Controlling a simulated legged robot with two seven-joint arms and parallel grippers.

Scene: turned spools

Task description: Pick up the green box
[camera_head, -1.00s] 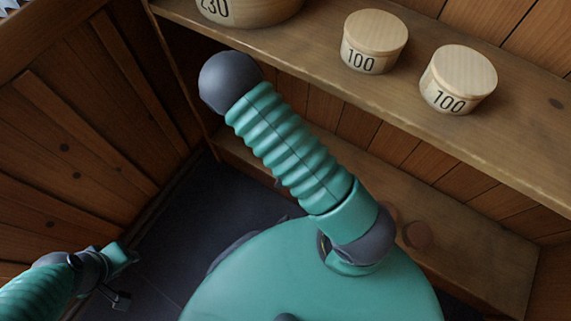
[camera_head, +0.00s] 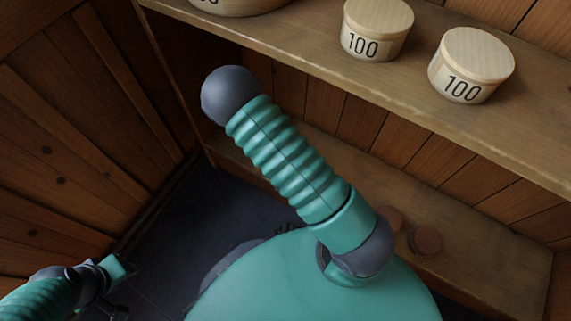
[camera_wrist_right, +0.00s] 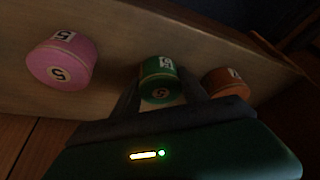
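The green box (camera_wrist_right: 158,88) is a small round tub with a white label, in the middle of the right wrist view. It stands on a wooden shelf board. My right gripper (camera_wrist_right: 160,78) is open, with one dark finger on each side of the box; I cannot tell whether either finger touches it. The head view shows neither the green box nor the right gripper. My left gripper (camera_head: 125,287) is at the lower left of the head view, far from the shelves, and its fingers are too unclear to judge.
In the right wrist view a pink tub (camera_wrist_right: 62,64) stands left of the green box and an orange-brown tub (camera_wrist_right: 228,84) close on its right. In the head view, pale tubs marked 100 (camera_head: 377,28) (camera_head: 470,66) stand on the upper shelf (camera_head: 330,75). Brown discs (camera_head: 425,240) lie below.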

